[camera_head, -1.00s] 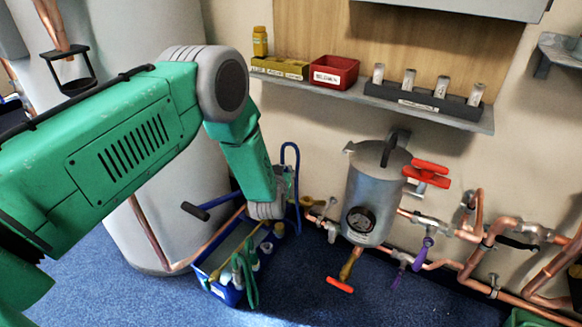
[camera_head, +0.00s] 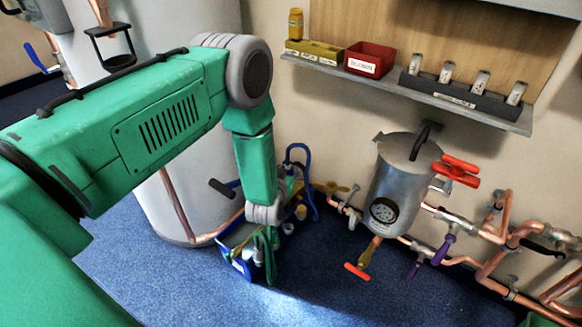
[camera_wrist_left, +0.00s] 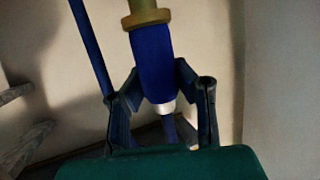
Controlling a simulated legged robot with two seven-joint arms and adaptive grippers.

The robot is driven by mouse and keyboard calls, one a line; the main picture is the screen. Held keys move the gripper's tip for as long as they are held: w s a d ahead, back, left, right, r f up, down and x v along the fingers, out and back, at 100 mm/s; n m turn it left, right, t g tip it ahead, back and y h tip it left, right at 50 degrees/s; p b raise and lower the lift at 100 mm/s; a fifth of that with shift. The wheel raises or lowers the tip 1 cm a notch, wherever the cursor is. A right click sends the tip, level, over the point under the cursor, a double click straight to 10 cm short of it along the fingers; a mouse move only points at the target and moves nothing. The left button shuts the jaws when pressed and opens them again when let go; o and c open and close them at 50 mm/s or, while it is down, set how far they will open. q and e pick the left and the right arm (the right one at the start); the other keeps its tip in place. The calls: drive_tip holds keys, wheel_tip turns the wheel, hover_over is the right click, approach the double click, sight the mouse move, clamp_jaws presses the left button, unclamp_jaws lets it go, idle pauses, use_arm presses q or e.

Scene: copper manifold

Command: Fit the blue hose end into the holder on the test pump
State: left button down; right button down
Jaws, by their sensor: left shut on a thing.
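The blue hose end (camera_wrist_left: 152,55) shows in the left wrist view, with a yellow collar above its blue sleeve and a silver tip below. My left gripper (camera_wrist_left: 158,82) is shut on it, with one finger on each side. In the head view my left wrist hides the fingers and the hose end. The test pump appears to be the blue tank (camera_head: 236,262) below my wrist, with a black-handled lever (camera_head: 222,188) at its left. A blue hose (camera_head: 300,150) loops up behind my wrist. The holder cannot be made out. My right gripper is not in view.
A grey cylinder with a gauge (camera_head: 383,212) and red handles stands right of the pump, joined to copper pipes (camera_head: 490,262). A white tank (camera_head: 185,110) stands at the left. A shelf (camera_head: 400,88) with bins hangs above. Blue floor (camera_head: 330,285) in front is clear.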

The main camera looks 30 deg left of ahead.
use_arm(q)
wheel_tip(320, 180, down, 4)
drive_tip(key=shift+d+r+b, duration=0.1)
drive_tip(key=shift+r+b, duration=0.1)
drive_tip(key=shift+b, duration=0.65)
drive_tip(key=shift+f, duration=0.75)
wheel_tip(320, 180, down, 13)
drive_tip(key=shift+f, duration=0.7)
drive_tip(key=c, duration=1.3)
unclamp_jaws()
drive_tip(key=shift+o, duration=0.2)
drive_tip(key=shift+s+f, duration=0.1)
drive_tip(key=shift+s, duration=0.1)
drive_tip(key=v, duration=1.1)
drive_tip(key=shift+s, duration=0.25)
